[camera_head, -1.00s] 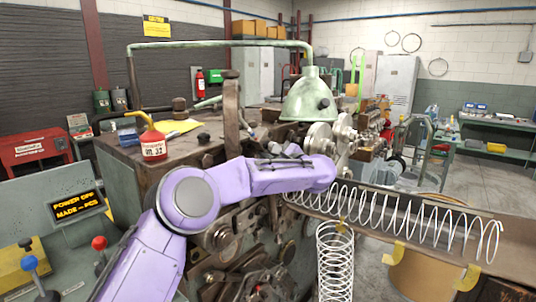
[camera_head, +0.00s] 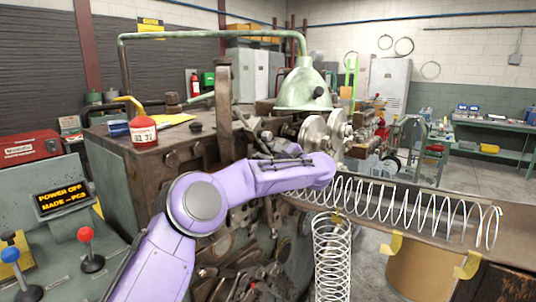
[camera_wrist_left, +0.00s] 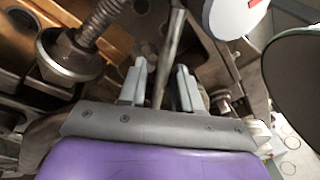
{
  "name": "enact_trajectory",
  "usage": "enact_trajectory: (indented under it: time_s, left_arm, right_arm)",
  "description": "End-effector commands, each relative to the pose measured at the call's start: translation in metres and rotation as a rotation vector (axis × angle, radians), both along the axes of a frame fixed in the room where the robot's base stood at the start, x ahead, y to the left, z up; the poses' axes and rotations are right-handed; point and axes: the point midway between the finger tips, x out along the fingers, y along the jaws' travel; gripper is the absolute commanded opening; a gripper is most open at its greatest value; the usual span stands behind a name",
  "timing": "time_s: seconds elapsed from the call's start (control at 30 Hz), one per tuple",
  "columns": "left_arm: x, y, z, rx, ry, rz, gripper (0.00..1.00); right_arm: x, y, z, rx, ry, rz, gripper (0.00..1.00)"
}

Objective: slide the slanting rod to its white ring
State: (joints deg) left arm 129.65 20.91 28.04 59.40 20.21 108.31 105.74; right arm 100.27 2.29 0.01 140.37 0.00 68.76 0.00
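A slim grey metal rod (camera_wrist_left: 171,55) runs at a slant through the left wrist view, from the top edge down between my fingers. My left gripper (camera_wrist_left: 160,75) has its two grey fingers apart, one on each side of the rod, with a narrow gap showing on both sides. In the head view my purple left arm reaches over the front of the machine, and its fingers cannot be made out there. A white disc with a red mark (camera_wrist_left: 236,14) is at the upper right of the wrist view. I cannot make out a white ring on the rod. My right gripper is out of view.
A threaded bolt with a large nut (camera_wrist_left: 72,55) is close to the left finger. A long white spring (camera_head: 420,212) lies on the tray right of my arm. Another spring (camera_head: 332,262) hangs below. The control panel levers (camera_head: 88,245) stand at the lower left.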

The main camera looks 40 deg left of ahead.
Motion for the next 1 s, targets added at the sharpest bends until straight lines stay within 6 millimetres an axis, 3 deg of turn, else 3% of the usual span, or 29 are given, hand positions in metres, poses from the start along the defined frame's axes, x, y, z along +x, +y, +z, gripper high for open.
enact_trajectory:
  time_s: [0.3,0.5,1.0]
  left_arm:
    - [-0.013,-0.067,-0.006,0.001,-0.001,-0.005,0.33]
    - [-0.019,-0.096,-0.003,0.001,0.002,-0.002,0.33]
    - [-0.020,-0.101,-0.002,0.000,0.003,-0.002,0.33]
  right_arm:
    - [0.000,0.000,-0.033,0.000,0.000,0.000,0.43]
    - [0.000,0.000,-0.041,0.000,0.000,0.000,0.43]
    - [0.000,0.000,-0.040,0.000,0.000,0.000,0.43]
